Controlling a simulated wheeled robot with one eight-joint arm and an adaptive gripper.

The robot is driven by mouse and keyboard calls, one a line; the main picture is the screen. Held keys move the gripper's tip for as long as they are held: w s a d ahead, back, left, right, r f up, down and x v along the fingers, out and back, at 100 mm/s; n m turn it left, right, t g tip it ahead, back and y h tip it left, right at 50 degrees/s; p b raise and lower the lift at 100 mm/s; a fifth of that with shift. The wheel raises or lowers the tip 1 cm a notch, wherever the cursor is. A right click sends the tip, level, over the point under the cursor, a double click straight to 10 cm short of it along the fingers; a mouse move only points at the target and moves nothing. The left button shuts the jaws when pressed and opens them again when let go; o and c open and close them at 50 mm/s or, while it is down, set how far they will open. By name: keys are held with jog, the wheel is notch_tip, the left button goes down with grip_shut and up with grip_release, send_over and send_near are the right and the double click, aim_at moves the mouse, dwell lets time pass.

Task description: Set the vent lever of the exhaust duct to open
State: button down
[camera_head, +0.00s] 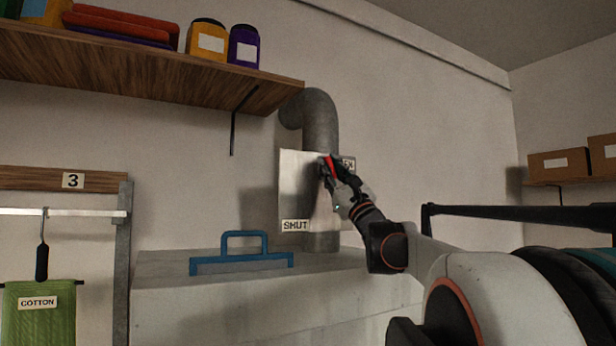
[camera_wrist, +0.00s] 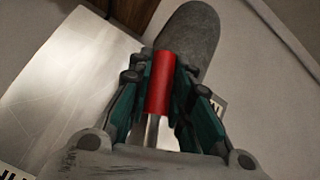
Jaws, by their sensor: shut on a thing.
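The exhaust duct (camera_head: 320,122) is a grey pipe with an elbow, rising from a pale box-like top against the wall. A metal plate (camera_head: 297,180) is on its front, with a SHUT label (camera_head: 295,226) at the lower left. A second label (camera_head: 349,163) at the upper right is partly hidden by my gripper (camera_head: 329,168). The vent lever has a red grip (camera_wrist: 161,85) on a thin metal rod. In the wrist view my gripper (camera_wrist: 160,78) is shut on the red grip, a finger on each side. The lever points towards the plate's upper right; its pivot is hidden.
A wooden shelf (camera_head: 150,72) with jars and folded red cloth is above left. A blue handled frame (camera_head: 242,260) stands on the pale top (camera_head: 160,264). A dark rail (camera_head: 520,211) runs at the right. Boxes (camera_head: 560,163) sit on a far right shelf.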

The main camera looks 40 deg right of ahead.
aim_at(336, 177)
jog(key=shift+s+d+r+m+g+h, duration=0.1)
jog(key=shift+d+m+g+h, duration=0.25)
jog(key=shift+m+h, duration=0.7)
jog(key=shift+s+d+r+m+g+h, duration=0.15)
jog(key=shift+d+m+h, duration=0.3)
jog(key=shift+m+h, duration=0.6)
jog(key=c, duration=1.4)
grip_release()
jog(key=shift+d+f, duration=0.1)
jog(key=shift+d, duration=0.05)
jog(key=shift+c, duration=0.2)
notch_tip(336, 177, up, 10)
jog(key=shift+r, duration=0.1)
